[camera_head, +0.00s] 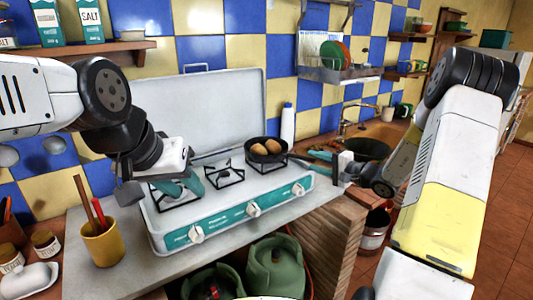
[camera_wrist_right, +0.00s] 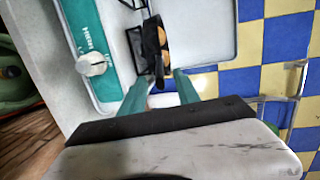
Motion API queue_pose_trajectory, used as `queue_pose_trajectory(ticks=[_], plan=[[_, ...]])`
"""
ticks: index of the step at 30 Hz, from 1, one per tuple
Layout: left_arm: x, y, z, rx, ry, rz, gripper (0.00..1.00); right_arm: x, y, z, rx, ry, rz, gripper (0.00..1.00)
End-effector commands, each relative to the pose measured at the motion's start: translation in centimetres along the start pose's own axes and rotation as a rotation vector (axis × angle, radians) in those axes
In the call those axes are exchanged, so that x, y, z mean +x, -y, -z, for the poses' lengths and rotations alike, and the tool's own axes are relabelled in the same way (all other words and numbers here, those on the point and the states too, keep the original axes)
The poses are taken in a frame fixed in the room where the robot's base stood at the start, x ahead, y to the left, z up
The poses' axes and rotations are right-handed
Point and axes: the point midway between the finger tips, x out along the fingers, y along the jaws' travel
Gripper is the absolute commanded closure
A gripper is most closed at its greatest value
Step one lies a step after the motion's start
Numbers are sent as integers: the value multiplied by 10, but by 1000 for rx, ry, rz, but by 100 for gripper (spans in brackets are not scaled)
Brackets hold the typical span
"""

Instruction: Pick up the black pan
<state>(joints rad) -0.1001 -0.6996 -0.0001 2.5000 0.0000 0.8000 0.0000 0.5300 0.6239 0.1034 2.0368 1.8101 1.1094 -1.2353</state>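The black pan (camera_head: 264,156) sits on the right burner of the stove, with brown round food (camera_head: 272,146) in it. Its handle points right, toward my right gripper (camera_head: 322,156). In the right wrist view the pan (camera_wrist_right: 152,40) is seen nearly edge-on beyond the fingers. There, my right gripper (camera_wrist_right: 160,82) has its teal fingers apart, with the dark handle between them and gaps at the sides. My left gripper (camera_head: 181,187) hangs over the left burner, away from the pan; its finger gap is unclear.
The white-and-teal stove (camera_head: 225,210) has a raised lid (camera_head: 215,110) behind the burners. A white bottle (camera_head: 288,125) stands behind the pan. A yellow utensil cup (camera_head: 101,243) is at the front left. A sink basin (camera_head: 368,148) lies to the right.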

Motion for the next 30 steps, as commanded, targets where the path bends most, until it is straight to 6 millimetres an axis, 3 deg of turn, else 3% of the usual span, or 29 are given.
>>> queue_pose_trajectory(ticks=[5,14,24,30], plan=[[0,0,0,0,0,0,64,4,0,0,0,2,0,62],[0,0,0,0,0,0,64,32,-1,-1,0,3,-1,62],[0,0,0,0,0,0,64,77,-2,-2,0,3,0,62],[0,0,0,0,0,0,64,78,-2,-2,0,1,-1,62]])
